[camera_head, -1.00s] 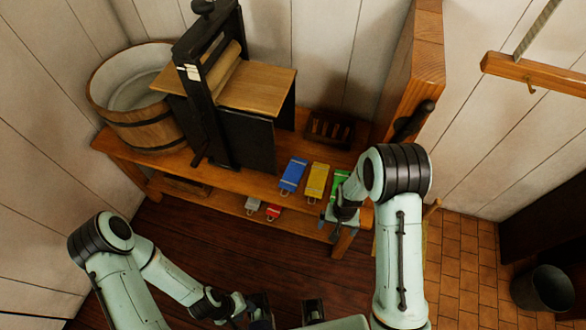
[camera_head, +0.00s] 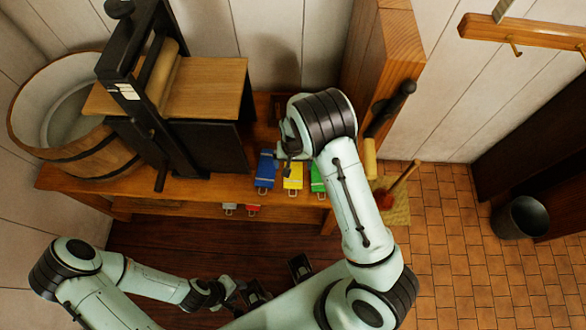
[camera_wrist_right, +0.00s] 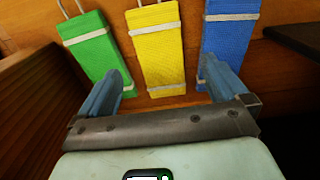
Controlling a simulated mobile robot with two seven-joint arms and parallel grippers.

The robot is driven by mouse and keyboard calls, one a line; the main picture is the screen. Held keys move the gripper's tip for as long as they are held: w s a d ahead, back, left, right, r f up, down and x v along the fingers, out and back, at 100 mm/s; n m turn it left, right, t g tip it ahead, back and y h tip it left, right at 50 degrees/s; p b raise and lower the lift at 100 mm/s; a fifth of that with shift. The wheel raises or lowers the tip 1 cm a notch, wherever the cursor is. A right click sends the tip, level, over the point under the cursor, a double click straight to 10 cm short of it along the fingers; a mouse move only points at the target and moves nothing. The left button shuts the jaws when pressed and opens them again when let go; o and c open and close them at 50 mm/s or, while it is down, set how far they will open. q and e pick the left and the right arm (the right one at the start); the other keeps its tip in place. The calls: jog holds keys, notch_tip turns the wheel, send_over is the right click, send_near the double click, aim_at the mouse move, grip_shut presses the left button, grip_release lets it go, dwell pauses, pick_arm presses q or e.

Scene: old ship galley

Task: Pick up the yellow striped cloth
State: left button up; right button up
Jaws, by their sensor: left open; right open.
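The yellow striped cloth (camera_head: 293,178) is a folded block with pale bands and a metal loop, lying on the wooden bench between the blue and green ones. It also shows in the right wrist view (camera_wrist_right: 160,45). My right gripper (camera_wrist_right: 158,74) is open and empty. Its fingers point toward the yellow cloth, one over the green cloth's edge and one over the blue cloth's edge. In the head view the right wrist partly hides the gripper and the cloth's far end. My left gripper (camera_head: 277,281) is open and empty, low in front of the bench.
The blue cloth (camera_head: 265,169) and green cloth (camera_head: 317,178) lie close on either side. A black press (camera_head: 205,148) and wooden tub (camera_head: 65,155) stand to the left. A wooden post (camera_head: 385,60) rises behind my right arm. Small red (camera_head: 253,209) and grey (camera_head: 229,208) items sit lower.

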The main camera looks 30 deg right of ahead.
aim_at(293, 172)
notch_tip(293, 172, down, 6)
jog(key=shift+r, duration=0.1)
dwell(0.4)
jog(key=c, duration=1.2)
